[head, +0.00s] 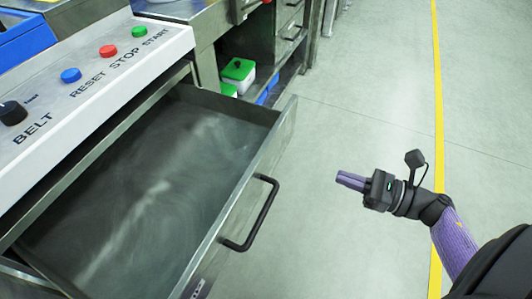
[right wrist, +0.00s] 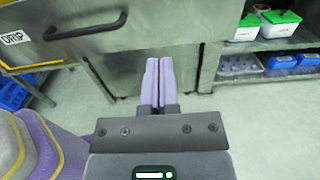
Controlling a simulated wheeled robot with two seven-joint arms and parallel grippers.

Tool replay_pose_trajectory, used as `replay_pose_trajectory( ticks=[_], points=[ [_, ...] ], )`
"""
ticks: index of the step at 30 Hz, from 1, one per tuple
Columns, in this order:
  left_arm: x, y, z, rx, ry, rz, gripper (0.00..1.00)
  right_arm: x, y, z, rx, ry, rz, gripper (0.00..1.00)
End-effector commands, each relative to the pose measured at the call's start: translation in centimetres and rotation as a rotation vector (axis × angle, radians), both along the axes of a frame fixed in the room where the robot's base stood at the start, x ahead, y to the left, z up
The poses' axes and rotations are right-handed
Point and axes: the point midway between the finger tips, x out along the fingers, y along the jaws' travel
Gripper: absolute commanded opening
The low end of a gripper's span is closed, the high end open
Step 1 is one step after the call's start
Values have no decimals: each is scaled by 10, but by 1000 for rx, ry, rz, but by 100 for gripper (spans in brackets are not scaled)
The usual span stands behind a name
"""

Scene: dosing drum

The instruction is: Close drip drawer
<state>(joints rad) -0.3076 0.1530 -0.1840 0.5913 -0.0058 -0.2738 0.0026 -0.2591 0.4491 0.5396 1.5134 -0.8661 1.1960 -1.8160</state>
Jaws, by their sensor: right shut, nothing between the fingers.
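The drip drawer (head: 150,190) is pulled well out of the bench in the head view, and its metal inside looks empty. Its black bar handle (head: 255,215) is on the front panel. In the right wrist view the drawer front with a "DRIP" label (right wrist: 14,38) and the handle (right wrist: 85,27) show at the upper left. My right gripper (head: 340,179) is to the right of the drawer front, apart from it, with its purple fingers together and empty. The fingers also show in the right wrist view (right wrist: 158,72). My left gripper is in neither view.
A control panel (head: 95,75) labelled BELT, RESET, STOP and START sits above the drawer. A green-lidded container (head: 238,72) stands on a shelf behind it. A yellow line (head: 437,90) runs along the floor. The floor between the drawer front and my right gripper is clear.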

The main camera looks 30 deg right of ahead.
Motion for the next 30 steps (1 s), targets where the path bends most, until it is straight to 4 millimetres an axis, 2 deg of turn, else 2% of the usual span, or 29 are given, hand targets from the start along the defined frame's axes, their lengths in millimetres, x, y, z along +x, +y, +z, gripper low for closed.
replay_pose_trajectory(
  ticks=[7, 12, 18, 23, 30],
  points=[
    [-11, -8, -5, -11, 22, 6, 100, 39, 31, 1, 1, -6, 2, 0],
    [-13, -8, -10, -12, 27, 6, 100, 69, 54, 0, 2, -6, 2, 0],
    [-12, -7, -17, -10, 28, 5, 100, 95, 74, 1, 1, -4, 1, 0],
    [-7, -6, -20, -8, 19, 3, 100, 104, 81, 1, 0, -4, 0, 0],
    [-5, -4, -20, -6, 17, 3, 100, 106, 82, 2, 0, -4, 0, 0]
  ],
)
